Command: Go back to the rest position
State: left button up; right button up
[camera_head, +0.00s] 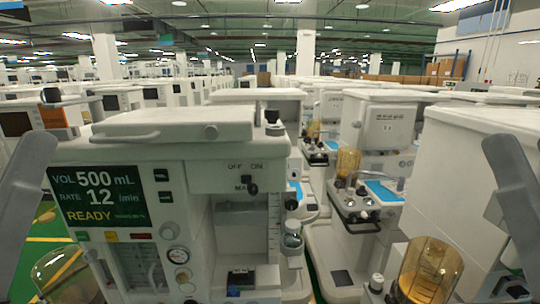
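Grey links of my two arms show at the far left and far right edges. Neither gripper shows, so I cannot see their fingers or whether they hold anything. In front of me stands a white anaesthesia cart (235,170). Its dark screen (97,197) reads VOL 500 mL, RATE 12 /min and READY. An OFF/ON panel with a dark knob (252,188) is on its upper right, and a round gauge (178,255) sits below the screen.
Another cart (382,135) stands to the right, beyond a narrow gap. Amber-tinted clear canisters are at lower right (430,270) and lower left (65,275). A white cart (470,190) fills the right side. Rows of similar carts fill the hall behind.

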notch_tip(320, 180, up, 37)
jog(key=p, duration=3.3)
